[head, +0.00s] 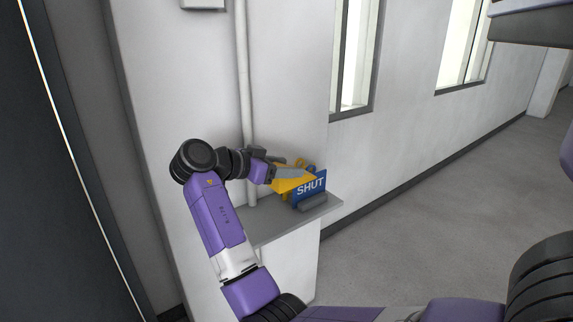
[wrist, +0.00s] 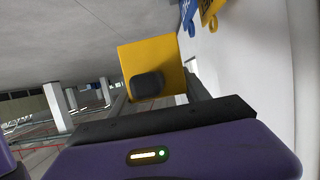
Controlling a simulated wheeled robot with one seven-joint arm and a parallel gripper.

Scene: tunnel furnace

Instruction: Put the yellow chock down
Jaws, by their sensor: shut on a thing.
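The yellow chock (head: 292,184) is in my gripper (head: 289,174), above or at the grey shelf (head: 275,226) by the wall. I cannot tell whether it touches the shelf. In the wrist view the chock (wrist: 152,55) shows as a yellow square face with a dark rounded block in front of its lower part. My gripper (wrist: 155,90) is shut on it, with a finger at each side. The chock's far side is hidden.
A blue SHUT sign (head: 312,188) in a grey base stands on the shelf, close to the chock's right. Another yellow thing (head: 301,163) shows behind it. A white pipe (head: 243,90) runs up the wall. Floor (head: 430,200) is clear to the right.

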